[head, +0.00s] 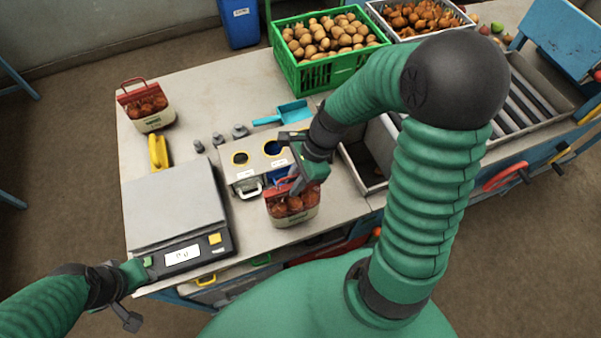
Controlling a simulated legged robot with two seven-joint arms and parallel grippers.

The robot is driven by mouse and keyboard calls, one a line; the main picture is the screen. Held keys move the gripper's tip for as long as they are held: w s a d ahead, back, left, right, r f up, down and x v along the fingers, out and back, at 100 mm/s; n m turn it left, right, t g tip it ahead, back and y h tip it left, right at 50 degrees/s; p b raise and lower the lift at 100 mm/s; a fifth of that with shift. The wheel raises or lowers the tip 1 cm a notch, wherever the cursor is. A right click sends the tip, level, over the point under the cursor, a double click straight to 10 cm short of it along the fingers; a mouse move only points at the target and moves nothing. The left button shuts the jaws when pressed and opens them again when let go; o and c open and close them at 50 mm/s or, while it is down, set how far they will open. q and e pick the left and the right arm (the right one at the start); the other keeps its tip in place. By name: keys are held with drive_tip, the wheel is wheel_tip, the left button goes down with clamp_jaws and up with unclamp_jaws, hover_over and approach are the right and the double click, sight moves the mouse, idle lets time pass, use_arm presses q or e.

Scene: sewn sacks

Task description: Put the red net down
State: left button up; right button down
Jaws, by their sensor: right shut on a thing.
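A red net (292,206) of brown-orange produce, with a pale label band and a red top, hangs upright under my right gripper (297,184). That gripper is shut on its top. The net is near the front edge of the table, in front of the box with round holes; I cannot tell whether its base touches the tabletop. A second, similar red net (148,106) stands upright at the table's back left corner, apart from both grippers. My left gripper (130,322) is low at the left, by the scale's front corner; its jaw opening is unclear.
A scale (177,207) fills the table's left front. A box with two yellow-rimmed holes (262,155), small weights, a yellow item (158,152) and a blue scoop (285,113) lie mid-table. A green crate of potatoes (322,73) stands behind. Bare tabletop (205,95) shows at back left.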

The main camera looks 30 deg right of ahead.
drive_tip(key=shift+w+d+f, duration=0.1)
drive_tip(key=shift+w+d, duration=0.3)
drive_tip(key=shift+d, duration=0.2)
drive_tip(key=shift+w+d, duration=0.4)
drive_tip(key=shift+d, duration=0.2)
drive_tip(key=shift+w+d+p, duration=0.15)
drive_tip(key=shift+w+p, duration=0.05)
drive_tip(key=shift+p, duration=0.1)
drive_tip(key=shift+w, duration=0.15)
drive_tip(key=shift+f+p, duration=0.35)
drive_tip(key=shift+f, duration=0.6)
drive_tip(key=shift+d+f, duration=0.1)
drive_tip(key=shift+f, duration=0.65)
drive_tip(key=shift+d+f, duration=0.15)
drive_tip(key=shift+d, duration=0.1)
use_arm(q)
wheel_tip(320, 180, up, 2)
drive_tip(key=shift+w+r, duration=0.1)
drive_tip(key=shift+r, duration=0.05)
use_arm(e)
drive_tip(key=shift+a, duration=0.1)
